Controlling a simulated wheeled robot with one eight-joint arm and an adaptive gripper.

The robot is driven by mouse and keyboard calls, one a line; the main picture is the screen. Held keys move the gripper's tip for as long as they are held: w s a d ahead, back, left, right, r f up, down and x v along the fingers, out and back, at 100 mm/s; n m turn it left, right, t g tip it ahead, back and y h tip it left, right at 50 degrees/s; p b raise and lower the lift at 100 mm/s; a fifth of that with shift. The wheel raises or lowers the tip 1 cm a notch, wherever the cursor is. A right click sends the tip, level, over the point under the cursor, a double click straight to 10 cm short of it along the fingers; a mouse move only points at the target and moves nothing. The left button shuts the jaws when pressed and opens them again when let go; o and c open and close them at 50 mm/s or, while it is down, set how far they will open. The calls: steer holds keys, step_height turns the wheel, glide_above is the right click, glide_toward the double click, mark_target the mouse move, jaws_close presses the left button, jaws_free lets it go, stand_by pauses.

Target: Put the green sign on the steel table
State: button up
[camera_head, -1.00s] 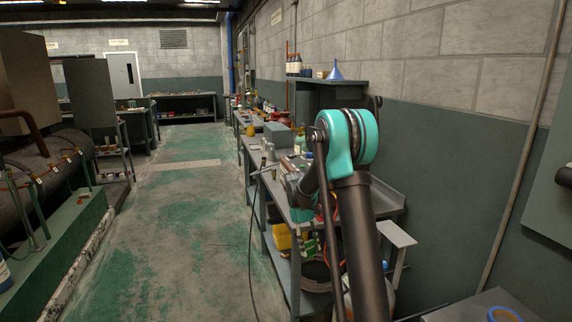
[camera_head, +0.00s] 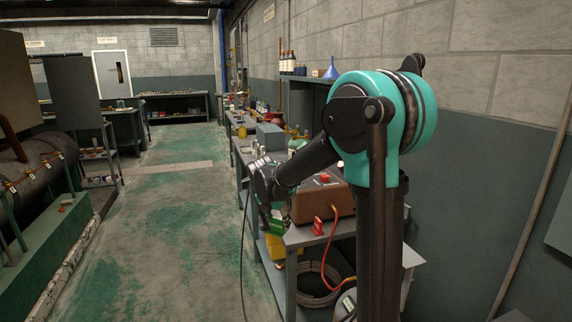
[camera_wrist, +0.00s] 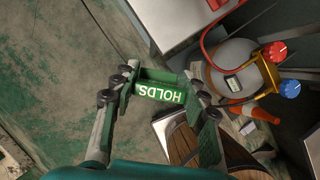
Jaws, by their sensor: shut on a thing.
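The green sign (camera_wrist: 160,92), with the white word HOLDS on it, is between the two fingers of my gripper (camera_wrist: 162,82) in the wrist view. My gripper is shut on it, one finger at each end. In the head view the sign (camera_head: 277,228) is a small green patch below my gripper, beside the near left edge of the grey steel table (camera_head: 304,236). A corner of a grey tabletop (camera_wrist: 178,20) shows at the top of the wrist view. The sign is over the floor there, apart from that top.
A brown box with a red button (camera_head: 322,196), a red object (camera_head: 318,227) and a red hose (camera_head: 330,265) are at the table. A yellow object (camera_head: 275,248) and a coil (camera_head: 316,284) are below. An orange cone (camera_wrist: 262,113) is in the wrist view. The aisle is open.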

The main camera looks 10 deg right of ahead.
steer(key=shift+w+d+f, duration=0.15)
steer(key=shift+w, duration=0.2)
steer(key=w+d+f, duration=0.2)
steer(key=w, duration=0.1)
steer(key=w+d+f, duration=0.2)
steer(key=w, duration=0.1)
steer(key=w+d+f, duration=0.2)
steer(key=w, duration=0.1)
steer(key=shift+w+d, duration=0.15)
steer(key=shift+d, duration=0.05)
steer(key=shift+w+d+f, duration=0.6)
steer(key=shift+w+f, duration=0.3)
steer(key=shift+w, duration=0.05)
steer(key=shift+f, duration=0.1)
steer(key=o, duration=1.2)
steer(key=shift+o, duration=0.2)
